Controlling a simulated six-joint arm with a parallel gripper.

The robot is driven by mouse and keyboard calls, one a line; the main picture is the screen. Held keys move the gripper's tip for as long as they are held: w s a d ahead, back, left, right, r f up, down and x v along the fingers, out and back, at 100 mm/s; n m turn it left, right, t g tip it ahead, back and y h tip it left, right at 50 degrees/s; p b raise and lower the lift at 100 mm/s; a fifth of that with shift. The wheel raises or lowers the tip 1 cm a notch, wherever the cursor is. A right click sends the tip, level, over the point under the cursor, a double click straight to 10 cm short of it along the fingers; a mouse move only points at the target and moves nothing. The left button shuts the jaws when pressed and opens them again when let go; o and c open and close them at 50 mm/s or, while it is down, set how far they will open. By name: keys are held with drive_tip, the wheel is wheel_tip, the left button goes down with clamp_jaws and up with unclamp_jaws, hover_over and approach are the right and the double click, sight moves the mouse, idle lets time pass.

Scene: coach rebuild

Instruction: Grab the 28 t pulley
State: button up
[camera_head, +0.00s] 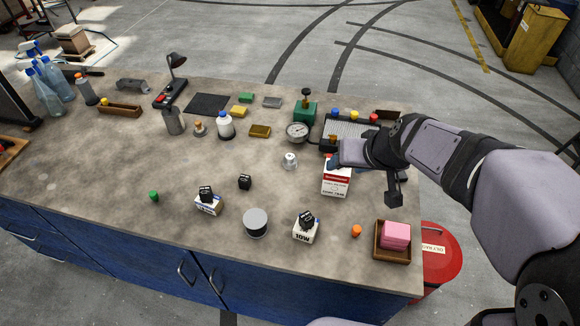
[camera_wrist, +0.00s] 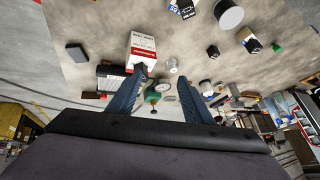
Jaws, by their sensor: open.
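A small silvery round piece (camera_head: 289,161) stands on the bench left of my gripper; it looks like a metal pulley, but no tooth count is legible. It also shows in the wrist view (camera_wrist: 172,65), just beyond the fingertips and between their lines. My gripper (camera_head: 334,161) is above the bench near a red and white box (camera_head: 336,181). In the wrist view my gripper (camera_wrist: 160,78) has its two dark blue fingers spread apart with nothing between them.
A dial gauge (camera_head: 297,131) and green block (camera_head: 305,111) stand behind. Black pieces sit on white boxes (camera_head: 208,205) (camera_head: 305,232) near the front, with a grey cylinder (camera_head: 256,223) between. A pink block (camera_head: 396,234) lies in a wooden tray. Bench around the silvery piece is clear.

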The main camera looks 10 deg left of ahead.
drive_tip(key=w+a+r+t+y+b, duration=0.1)
drive_tip(key=w+a+r+t+b, duration=0.15)
drive_tip(key=w+a, duration=0.4)
drive_tip(key=w+a+r+t+b, duration=0.1)
drive_tip(key=w+a+t+b, duration=0.15)
drive_tip(key=w+a, duration=0.4)
drive_tip(key=m+t+h+b, duration=0.2)
drive_tip(key=t+b, duration=0.1)
hover_over(290, 157)
drive_tip(key=s+d, duration=0.1)
drive_tip(key=d, duration=0.1)
drive_tip(key=shift+s+a+f+m+h+b, duration=0.25)
drive_tip(key=shift+a+f+h+b, duration=0.25)
drive_tip(key=shift+f, duration=3.25)
drive_tip(key=shift+s+a+f+m+h+b, duration=0.25)
drive_tip(key=shift+f+h, duration=0.45)
drive_tip(key=shift+f, duration=3.05)
drive_tip(key=shift+s+a+f+m+h+b, duration=0.25)
drive_tip(key=shift+a+f+h+b, duration=0.3)
drive_tip(key=shift+f, duration=3.2)
wheel_tip(290, 157, down, 3)
drive_tip(key=shift+d+f+p, duration=0.15)
drive_tip(key=shift+p, duration=0.3)
drive_tip(key=shift+r+p+x, duration=0.2)
drive_tip(key=shift+p+x, duration=0.35)
drive_tip(key=shift+x, duration=0.45)
drive_tip(key=shift+w+f, duration=0.25)
drive_tip(key=shift+w, duration=0.2)
